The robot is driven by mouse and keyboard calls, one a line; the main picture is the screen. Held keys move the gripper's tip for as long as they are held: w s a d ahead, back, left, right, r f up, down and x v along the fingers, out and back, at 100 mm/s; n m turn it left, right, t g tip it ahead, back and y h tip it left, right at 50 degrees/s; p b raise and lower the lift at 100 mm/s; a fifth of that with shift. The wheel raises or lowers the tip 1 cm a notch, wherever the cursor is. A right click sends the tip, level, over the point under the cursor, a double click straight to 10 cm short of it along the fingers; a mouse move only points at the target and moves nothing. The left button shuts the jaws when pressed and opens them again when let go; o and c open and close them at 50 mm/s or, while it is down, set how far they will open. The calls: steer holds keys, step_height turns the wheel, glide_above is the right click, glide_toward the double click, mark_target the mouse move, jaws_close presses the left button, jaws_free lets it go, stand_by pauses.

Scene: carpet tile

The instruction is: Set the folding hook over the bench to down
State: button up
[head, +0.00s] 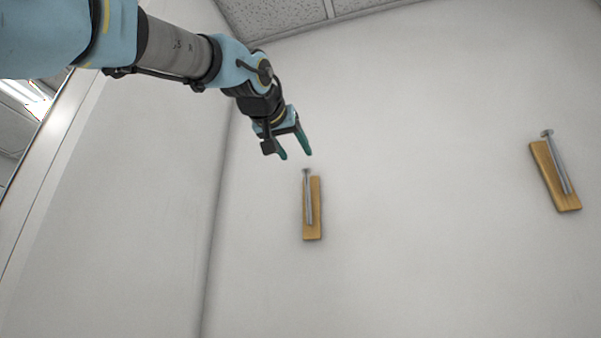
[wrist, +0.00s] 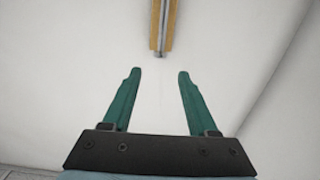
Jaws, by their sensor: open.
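Two folding hooks are on the wall in the head view, each a grey metal rod with a knobbed end on a wooden backing board. The nearer-to-centre hook (head: 308,200) has its rod pointing up, knob just past the board's top. The right hook (head: 556,165) also has its rod pointing up. No bench is in view, so I cannot tell which hook is over it. My gripper (head: 296,155) is open and empty, just above the centre hook's knob in the picture. In the wrist view, one hook's board (wrist: 174,22) and rod show beyond my open green fingers (wrist: 159,72), apart from them.
The wall (head: 420,230) is plain and bare around the hooks. A side wall (head: 150,200) meets it in a corner to the left. The ceiling (head: 280,18) shows at the top.

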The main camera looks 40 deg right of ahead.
mark_target(306, 169)
steer(key=p+x, duration=0.4)
steer(key=x, duration=0.4)
steer(key=shift+w+d+r, duration=0.15)
steer(key=shift+w+d, duration=0.05)
steer(key=shift+d, duration=0.15)
steer(key=shift+w+d, duration=0.3)
steer(key=shift+d, duration=0.2)
steer(key=shift+c, duration=0.4)
jaws_close()
